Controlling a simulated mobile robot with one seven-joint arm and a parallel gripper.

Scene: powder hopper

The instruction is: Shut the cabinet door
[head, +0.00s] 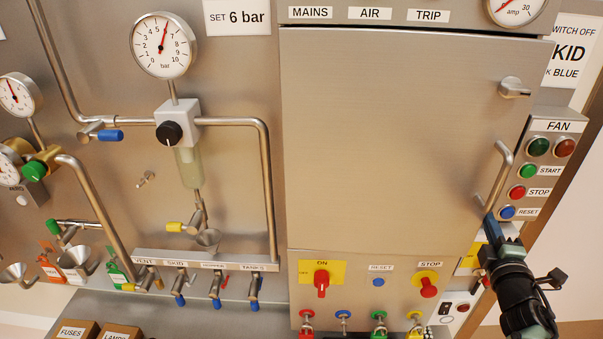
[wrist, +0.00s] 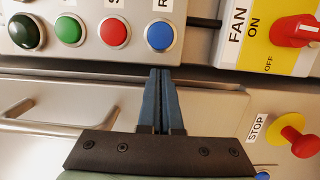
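The grey cabinet door (head: 400,150) fills the middle right of the head view and looks flat or nearly flat with its frame. I cannot tell whether a small gap is left. Its bar handle (head: 503,160) is near the right edge, below a small turn knob (head: 514,88). The handle also shows at left in the wrist view (wrist: 25,120). My gripper (head: 489,218) is at the door's lower right edge, just below the handle. In the wrist view my gripper (wrist: 160,72) has its two blue fingers together with nothing visible between them, tips close to the blue reset button.
The fan box (head: 552,170) with its buttons stands right beside the door edge; its blue reset button (wrist: 160,35) is close to my fingertips. A red fan switch (wrist: 295,30) and a red stop knob (head: 428,287) are nearby. Pipes, valves and gauges fill the left.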

